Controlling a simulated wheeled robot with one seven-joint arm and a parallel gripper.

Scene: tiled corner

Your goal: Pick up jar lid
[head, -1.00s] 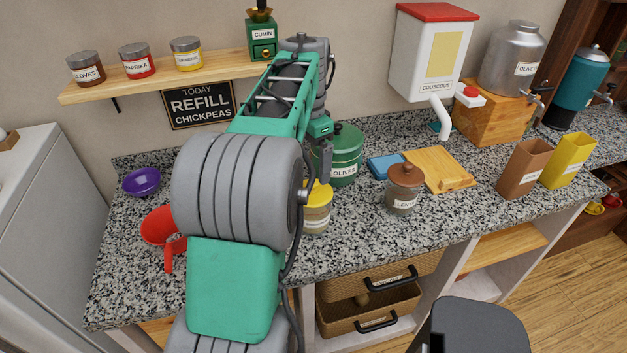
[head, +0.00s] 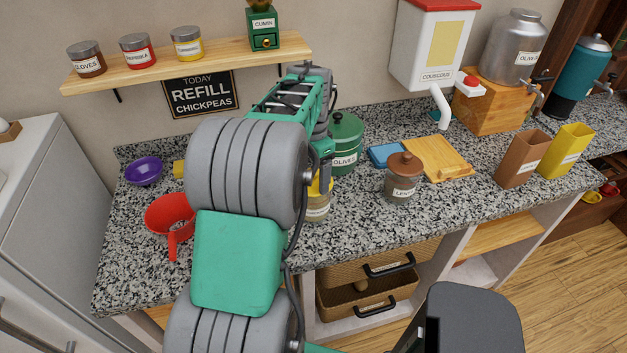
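A glass jar (head: 317,208) with a pale label stands on the granite counter, partly hidden behind my arm. A strip of its yellow lid (head: 314,189) shows at the top. My gripper (head: 325,186) points down at this lid, close to it or touching it; I cannot tell which. Its fingers are mostly hidden by my arm, so whether they are open or shut does not show. Another jar, labelled LENT..., has a brown knobbed lid (head: 405,164) on it and stands to the right, apart from my gripper.
A green OLIVES canister (head: 345,150) stands just behind my gripper. A blue block (head: 386,155) and wooden board (head: 440,160) lie to the right. A red funnel (head: 170,217), purple bowl (head: 143,171) and partly hidden yellow object (head: 179,168) are left.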

